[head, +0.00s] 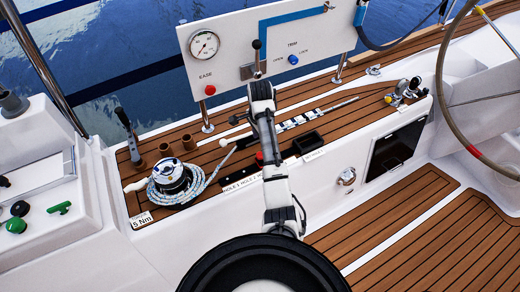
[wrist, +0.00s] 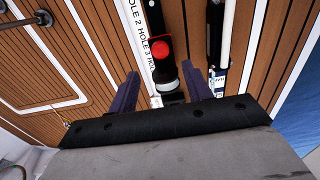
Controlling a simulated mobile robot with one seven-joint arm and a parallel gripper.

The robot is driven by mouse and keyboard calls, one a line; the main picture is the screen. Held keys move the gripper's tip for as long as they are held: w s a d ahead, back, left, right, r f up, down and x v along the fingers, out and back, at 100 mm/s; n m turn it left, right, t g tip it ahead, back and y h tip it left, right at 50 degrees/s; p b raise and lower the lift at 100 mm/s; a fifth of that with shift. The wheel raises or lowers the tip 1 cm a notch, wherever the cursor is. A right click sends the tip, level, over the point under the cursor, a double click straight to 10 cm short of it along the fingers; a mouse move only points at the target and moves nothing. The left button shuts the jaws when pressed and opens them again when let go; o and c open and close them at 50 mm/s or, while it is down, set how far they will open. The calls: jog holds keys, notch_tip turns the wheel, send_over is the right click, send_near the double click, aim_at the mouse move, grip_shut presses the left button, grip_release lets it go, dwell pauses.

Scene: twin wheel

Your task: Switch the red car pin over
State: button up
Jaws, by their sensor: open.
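The red car pin (wrist: 160,49) shows in the wrist view as a red knob on a black car, beside the "HOLE 3" lettering. The black track (wrist: 153,15) runs away from it towards the picture top. My gripper (wrist: 160,70) is open, its two dark fingers apart, with the pin between and just beyond the tips in the picture. I see no contact, and the height gap is hard to judge. In the head view the red pin (head: 260,157) is a small red spot beside my arm, partly hidden. My fingers cannot be made out there.
The hole label strip (head: 241,183) lies along the deck edge. A rope-wrapped winch (head: 170,174) stands left. A white panel (head: 235,55) with gauge stands behind. A black open box (head: 308,143) and a lever with a white knob (head: 223,143) are close by.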

notch_tip(320, 180, up, 4)
jog(key=shift+f+p, duration=0.25)
jog(key=shift+p, duration=0.8)
